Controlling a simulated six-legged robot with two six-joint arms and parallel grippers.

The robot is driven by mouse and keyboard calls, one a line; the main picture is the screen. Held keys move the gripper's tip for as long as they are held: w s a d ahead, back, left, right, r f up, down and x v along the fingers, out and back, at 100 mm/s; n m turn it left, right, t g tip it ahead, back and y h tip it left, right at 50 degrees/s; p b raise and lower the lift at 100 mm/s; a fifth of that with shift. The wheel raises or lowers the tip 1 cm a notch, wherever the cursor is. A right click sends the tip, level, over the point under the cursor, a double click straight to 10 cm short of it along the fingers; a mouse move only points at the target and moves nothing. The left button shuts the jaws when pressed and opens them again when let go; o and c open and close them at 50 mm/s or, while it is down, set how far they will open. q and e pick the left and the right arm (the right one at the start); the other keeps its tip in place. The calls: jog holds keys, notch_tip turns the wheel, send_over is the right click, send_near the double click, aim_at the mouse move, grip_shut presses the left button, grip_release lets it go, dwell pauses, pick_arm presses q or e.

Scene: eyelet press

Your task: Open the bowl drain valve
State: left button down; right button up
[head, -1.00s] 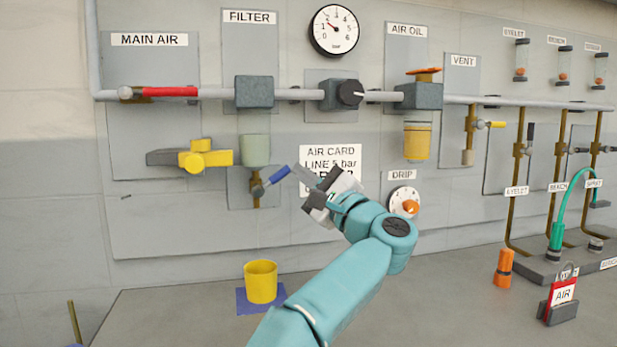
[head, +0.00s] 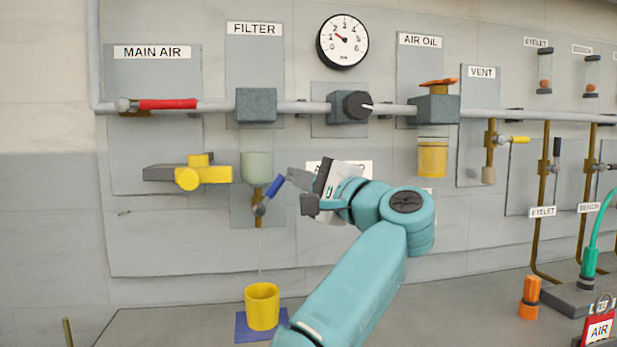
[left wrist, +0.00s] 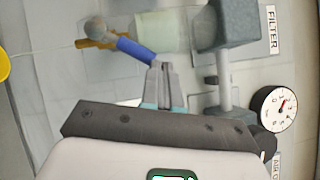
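The bowl drain valve (head: 260,210) sits on the brass pipe under the pale green filter bowl (head: 256,166). Its blue lever (head: 272,189) slants up to the right. In the left wrist view the blue lever (left wrist: 136,50) ends at my fingertips. My left gripper (head: 290,181) is just right of the lever's end; its fingers (left wrist: 161,80) look closed together, at or very near the lever's tip. A thin pale stream runs down from the drain pipe towards the yellow cup (head: 262,306) below. My right gripper is out of view.
The yellow cup stands on a blue mat (head: 241,328) on the bench. A yellow valve (head: 190,174) and red-handled main air lever (head: 167,104) are left of the filter. A gauge (head: 342,41) is above. The air card is mostly behind my gripper.

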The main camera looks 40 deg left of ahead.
pick_arm(q)
jog(key=shift+s+a+r, duration=0.45)
jog(key=shift+a, duration=0.15)
jog(key=shift+s+a+r+b, duration=0.35)
jog(key=shift+s+a+r, duration=0.45)
jog(key=shift+s, duration=0.15)
jog(key=shift+a+f, duration=0.1)
jog(key=shift+a, duration=0.15)
jog(key=shift+d, duration=0.1)
jog(key=shift+s, duration=0.1)
